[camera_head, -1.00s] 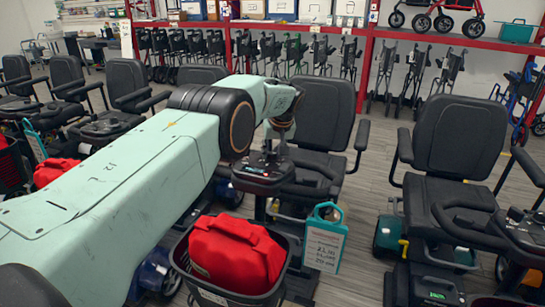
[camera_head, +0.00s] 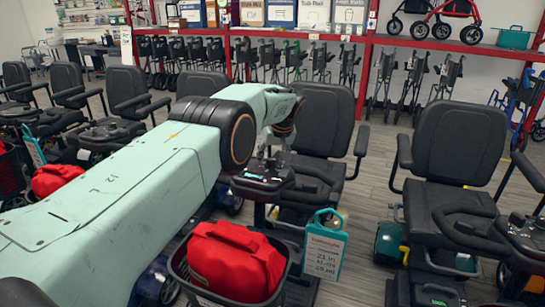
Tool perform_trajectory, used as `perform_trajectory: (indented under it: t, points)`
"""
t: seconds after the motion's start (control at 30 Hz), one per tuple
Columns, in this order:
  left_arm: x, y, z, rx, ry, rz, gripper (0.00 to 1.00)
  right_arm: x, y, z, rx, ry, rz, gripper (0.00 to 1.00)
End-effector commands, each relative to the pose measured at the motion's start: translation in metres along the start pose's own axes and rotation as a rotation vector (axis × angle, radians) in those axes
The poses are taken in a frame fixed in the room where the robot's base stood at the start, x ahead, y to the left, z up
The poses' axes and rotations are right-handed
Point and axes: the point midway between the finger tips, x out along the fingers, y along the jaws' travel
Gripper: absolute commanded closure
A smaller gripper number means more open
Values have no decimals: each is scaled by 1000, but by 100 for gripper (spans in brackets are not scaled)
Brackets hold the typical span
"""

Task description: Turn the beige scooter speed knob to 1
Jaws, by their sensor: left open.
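A scooter with a black seat (camera_head: 318,120) stands in the middle of the head view. Its dark control console (camera_head: 264,179) faces me, with a small lit panel on it. The speed knob is too small or hidden to make out, and no beige colour shows clearly on this scooter. My left gripper (camera_head: 276,156) hangs at the far edge of the console, small and partly merged with it. It is open. I cannot tell whether it touches the console. My right gripper is not in view.
A black basket (camera_head: 187,284) with a red bag (camera_head: 236,260) sits in front of the console. A teal price tag (camera_head: 325,245) hangs beside it. Another black-seated scooter (camera_head: 458,140) stands to the right. Several scooters line the left. Red shelving (camera_head: 420,42) stands behind.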

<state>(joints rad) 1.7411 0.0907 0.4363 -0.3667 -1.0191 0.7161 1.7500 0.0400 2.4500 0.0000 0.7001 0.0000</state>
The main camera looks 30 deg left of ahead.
Motion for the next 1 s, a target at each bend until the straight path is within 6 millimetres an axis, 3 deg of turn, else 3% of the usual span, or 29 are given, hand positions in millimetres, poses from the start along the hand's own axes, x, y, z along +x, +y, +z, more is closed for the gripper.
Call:
perform_trajectory:
  t: [0.27, 0.47, 1.0]
  points:
    - [-2, 0, 0, 1, -1, 0, 47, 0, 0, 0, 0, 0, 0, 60]
    - [-20, 1, 0, 1, -1, 1, 47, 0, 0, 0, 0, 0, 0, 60]
    - [-108, 0, 0, 0, 1, 1, 47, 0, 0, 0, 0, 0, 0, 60]
